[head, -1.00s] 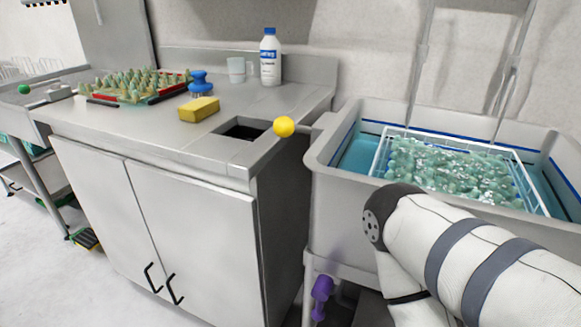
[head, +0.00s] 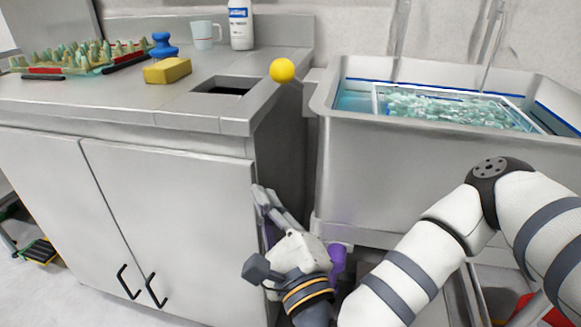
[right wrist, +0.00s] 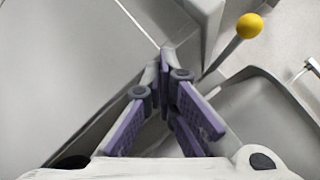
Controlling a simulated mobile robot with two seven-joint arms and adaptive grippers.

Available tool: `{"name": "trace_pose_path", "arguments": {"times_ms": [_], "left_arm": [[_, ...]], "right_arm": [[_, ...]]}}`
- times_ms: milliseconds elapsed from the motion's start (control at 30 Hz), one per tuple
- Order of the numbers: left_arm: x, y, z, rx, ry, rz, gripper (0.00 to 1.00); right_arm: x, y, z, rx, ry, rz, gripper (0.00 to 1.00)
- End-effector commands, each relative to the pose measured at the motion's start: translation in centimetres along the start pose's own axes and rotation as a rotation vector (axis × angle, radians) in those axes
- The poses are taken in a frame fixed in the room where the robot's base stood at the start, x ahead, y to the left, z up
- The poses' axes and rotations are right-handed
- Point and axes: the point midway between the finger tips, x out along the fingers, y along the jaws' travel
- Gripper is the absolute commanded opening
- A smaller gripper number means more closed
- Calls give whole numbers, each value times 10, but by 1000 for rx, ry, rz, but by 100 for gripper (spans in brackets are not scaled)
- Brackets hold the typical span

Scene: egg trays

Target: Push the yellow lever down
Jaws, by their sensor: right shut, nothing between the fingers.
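The yellow lever has a round yellow knob (head: 282,70). It sits between the counter and the sink basin, at about the height of the sink rim. In the right wrist view the knob (right wrist: 249,26) tops a thin grey rod by the basin's edge. My right gripper (head: 262,196) is shut and empty, pointing up, below the knob in front of the gap between cabinet and sink. Its purple-padded fingers (right wrist: 166,62) meet at the tips in the wrist view, apart from the lever. My left gripper is not in view.
The sink basin (head: 350,128) holds a rack of green pieces in water. The steel counter (head: 120,105) has a square opening, a yellow sponge (head: 167,71), a blue-handled tool (head: 163,45), a mug (head: 205,34) and a bottle (head: 240,24). The cabinet (head: 190,215) stands left of my gripper.

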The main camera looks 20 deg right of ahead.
Motion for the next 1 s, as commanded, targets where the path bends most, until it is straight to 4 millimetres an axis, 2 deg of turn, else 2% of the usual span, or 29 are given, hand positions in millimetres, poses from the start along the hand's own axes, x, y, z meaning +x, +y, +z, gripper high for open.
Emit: {"name": "trace_pose_path", "arguments": {"times_ms": [33,100,233,567,667,1000], "left_arm": [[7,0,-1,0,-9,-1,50],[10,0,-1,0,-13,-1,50],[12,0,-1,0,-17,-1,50],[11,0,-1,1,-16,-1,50],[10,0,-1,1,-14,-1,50],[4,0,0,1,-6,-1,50]], "right_arm": [[9,-23,-5,70,8,-104,0],[17,-54,-7,155,5,-227,0],[22,-85,-8,239,-4,-349,0],[23,-90,-7,251,-7,-365,0],[29,-93,-7,249,-8,-366,0],[90,-116,-9,248,-8,-366,0]]}}
